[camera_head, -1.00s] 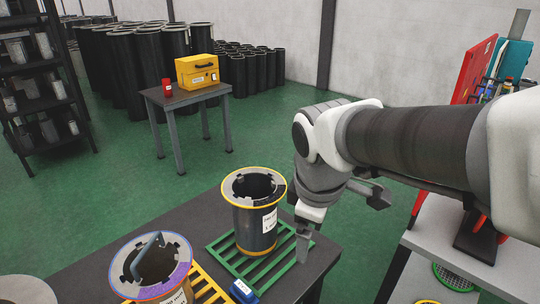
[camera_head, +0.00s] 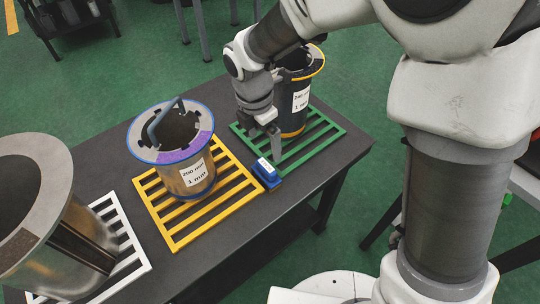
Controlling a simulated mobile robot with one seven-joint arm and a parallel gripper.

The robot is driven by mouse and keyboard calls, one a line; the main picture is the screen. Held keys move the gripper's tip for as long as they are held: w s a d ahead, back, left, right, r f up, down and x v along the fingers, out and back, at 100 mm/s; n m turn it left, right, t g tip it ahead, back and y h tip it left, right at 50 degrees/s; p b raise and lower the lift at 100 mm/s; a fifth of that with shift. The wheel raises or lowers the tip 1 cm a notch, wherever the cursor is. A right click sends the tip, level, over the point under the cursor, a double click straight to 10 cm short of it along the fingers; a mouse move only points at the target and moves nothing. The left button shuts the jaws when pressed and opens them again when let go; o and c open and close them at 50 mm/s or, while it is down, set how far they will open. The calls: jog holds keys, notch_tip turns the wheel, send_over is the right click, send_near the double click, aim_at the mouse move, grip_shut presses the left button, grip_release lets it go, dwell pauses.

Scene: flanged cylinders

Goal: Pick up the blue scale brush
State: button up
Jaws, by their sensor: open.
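The blue scale brush (camera_head: 267,173) is a small blue block with a white label on top. It lies on the dark table between the yellow rack and the green rack, near the table's front edge. My gripper (camera_head: 275,147) points down just above and behind the brush, over the left part of the green rack. It is open and holds nothing. One finger shows clearly; the other is largely hidden. I cannot tell whether the fingertips touch the green rack.
A dark flanged cylinder (camera_head: 299,100) stands on the green rack (camera_head: 325,139), right behind my gripper. A blue-rimmed cylinder (camera_head: 189,172) with a handle stands on the yellow rack (camera_head: 178,236). A larger metal cylinder (camera_head: 62,235) stands on the white rack (camera_head: 138,258).

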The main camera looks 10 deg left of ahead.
aim_at(266, 165)
jog(key=f, duration=0.3)
jog(key=f+b, duration=0.1)
jog(key=f, duration=0.1)
jog(key=shift+w+d+f, duration=0.2)
jog(key=shift+w+f, duration=0.05)
jog(key=shift+f, duration=0.05)
notch_tip(266, 165, down, 4)
jog(key=shift+a+f+b, duration=0.1)
jog(key=shift+f+b, duration=0.05)
jog(key=shift+b, duration=0.8)
jog(key=shift+f, duration=0.45)
jog(key=shift+c, duration=0.2)
jog(key=shift+r, duration=0.1)
jog(key=c, duration=1.2)
